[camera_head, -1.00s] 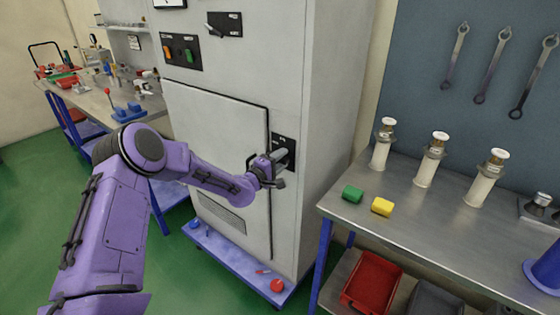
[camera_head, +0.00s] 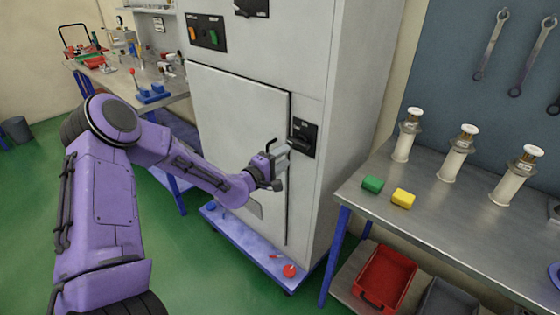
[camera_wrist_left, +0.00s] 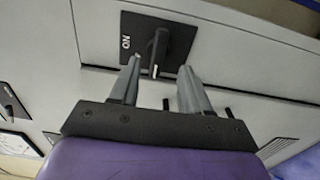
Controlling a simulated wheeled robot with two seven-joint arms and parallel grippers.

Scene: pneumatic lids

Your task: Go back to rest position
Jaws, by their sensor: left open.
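My left gripper (camera_head: 277,163) is in front of the grey cabinet (camera_head: 350,110), close to a black handle on a dark plate (camera_head: 303,137). In the left wrist view the gripper (camera_wrist_left: 158,88) is open, with its two fingers apart. The black handle (camera_wrist_left: 157,48) shows between and just beyond the fingertips, on a plate marked "ON". I see nothing held between the fingers. My purple left arm comes in from the left and reaches across the cabinet door (camera_head: 235,115). My right gripper is not in view.
A metal workbench (camera_head: 440,225) stands at the right, with several white cylinders (camera_head: 455,152), a green block (camera_head: 372,184) and a yellow block (camera_head: 403,198). A red bin (camera_head: 385,277) sits below it. Another bench (camera_head: 165,100) is at the back left. Green floor (camera_head: 215,280) lies open.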

